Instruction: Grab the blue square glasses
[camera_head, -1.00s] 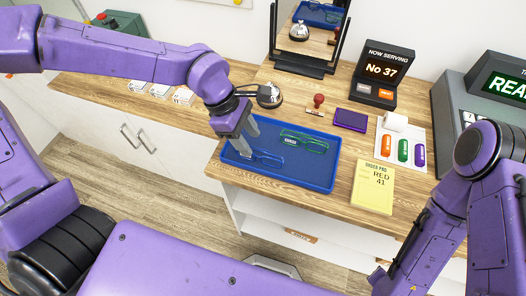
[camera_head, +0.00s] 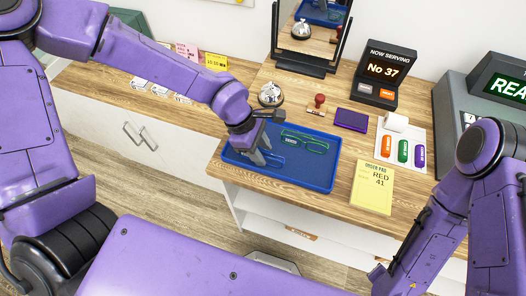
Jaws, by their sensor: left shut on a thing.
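The blue glasses (camera_head: 278,162) are in the left half of the blue tray (camera_head: 320,184) on the wooden counter; their blue frame barely stands out from the tray and is partly hidden by my gripper. My left gripper (camera_head: 266,159) reaches down into the tray from above and is shut on the blue glasses. I cannot tell whether they are lifted off the tray floor. A pair of green glasses (camera_head: 316,146) with a white tag lies apart, to the right in the same tray. My right arm is at the right, its gripper out of view.
Behind the tray stand a bell (camera_head: 271,95), a red-handled stamp (camera_head: 319,101), a purple pad (camera_head: 352,119) and a mirror (camera_head: 302,64). A yellow order pad (camera_head: 371,190) lies right of the tray. A serving display (camera_head: 383,72) and a grey register (camera_head: 452,108) stand farther back.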

